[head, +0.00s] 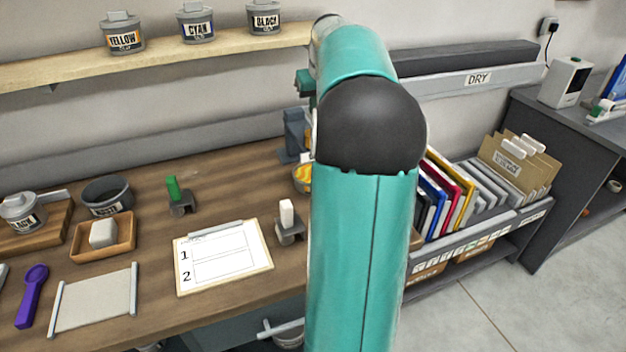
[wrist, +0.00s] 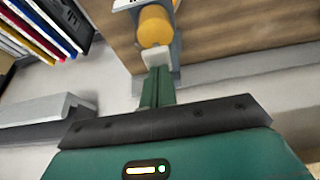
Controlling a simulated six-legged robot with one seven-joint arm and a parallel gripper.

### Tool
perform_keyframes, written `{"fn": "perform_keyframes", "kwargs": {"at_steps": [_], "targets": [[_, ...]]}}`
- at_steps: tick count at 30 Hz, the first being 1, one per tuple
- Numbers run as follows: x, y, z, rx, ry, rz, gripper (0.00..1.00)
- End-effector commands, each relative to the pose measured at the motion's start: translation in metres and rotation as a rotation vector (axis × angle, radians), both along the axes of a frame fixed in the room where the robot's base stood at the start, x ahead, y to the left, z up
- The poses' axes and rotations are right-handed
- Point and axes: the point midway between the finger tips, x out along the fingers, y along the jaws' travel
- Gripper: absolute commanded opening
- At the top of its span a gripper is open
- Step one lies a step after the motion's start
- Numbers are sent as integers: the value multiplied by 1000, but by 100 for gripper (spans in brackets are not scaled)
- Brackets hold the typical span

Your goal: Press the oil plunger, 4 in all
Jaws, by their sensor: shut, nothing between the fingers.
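In the wrist view, my gripper (wrist: 157,72) is shut, its green fingers together with nothing between them. Just beyond the fingertips is a pale grey block (wrist: 155,58), in line with an amber, rounded body (wrist: 155,27) in a grey holder; this looks like the oil dispenser with its plunger. I cannot tell whether the fingertips touch the pale block. The fingertips are hidden in the head view.
On the wooden bench are a clipboard (head: 223,258), a white-topped holder (head: 288,222), a green-topped holder (head: 177,196) and a purple scoop (head: 32,297). Upright folders (head: 447,190) fill a rack at the right.

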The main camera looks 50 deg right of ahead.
Motion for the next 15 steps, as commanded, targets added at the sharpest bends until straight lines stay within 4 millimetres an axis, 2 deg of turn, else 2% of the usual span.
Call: {"fn": "perform_keyframes", "kwargs": {"at_steps": [7, 15], "targets": [[-1, 0, -9, 2, 2, -1, 0], [0, 0, -9, 3, 3, -1, 0]]}}
